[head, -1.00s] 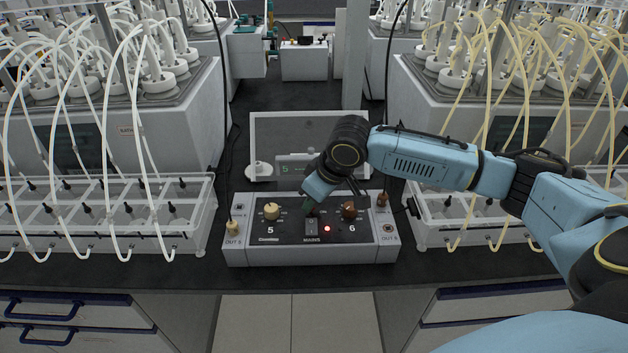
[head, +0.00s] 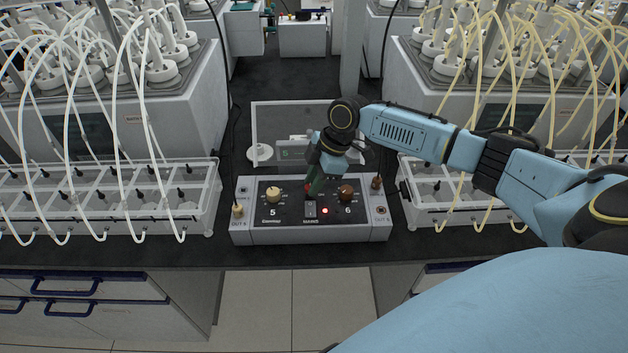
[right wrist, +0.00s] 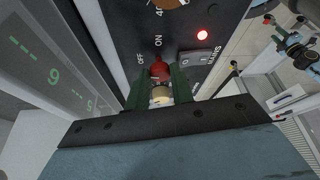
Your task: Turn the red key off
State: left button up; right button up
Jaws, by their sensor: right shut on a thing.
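The red key (right wrist: 159,71) sits on the dark front panel of the control box (head: 250,236), beside the printed labels OFF and ON. My right gripper (right wrist: 160,86) is shut on the key, with its green fingers on either side of it. In the head view my right gripper (head: 312,188) points down at the panel just above the mains switch (head: 310,208) and mostly hides the key. Which label the key points to is hard to tell. My left gripper is not in view.
A red lamp (head: 325,211) glows beside the mains switch. A cream knob (head: 273,194) and a brown knob (head: 346,192) flank the key. A clear panel (head: 275,125) stands behind the box. Racks with tubing (head: 205,205) stand on both sides.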

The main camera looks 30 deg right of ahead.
jog(key=shift+n+g, duration=0.4)
jog(key=shift+n, duration=0.4)
jog(key=o, duration=1)
jog(key=v, duration=1.3)
jog(key=shift+d+r+b, duration=0.15)
jog(key=shift+d+b, duration=0.05)
jog(key=shift+b, duration=0.15)
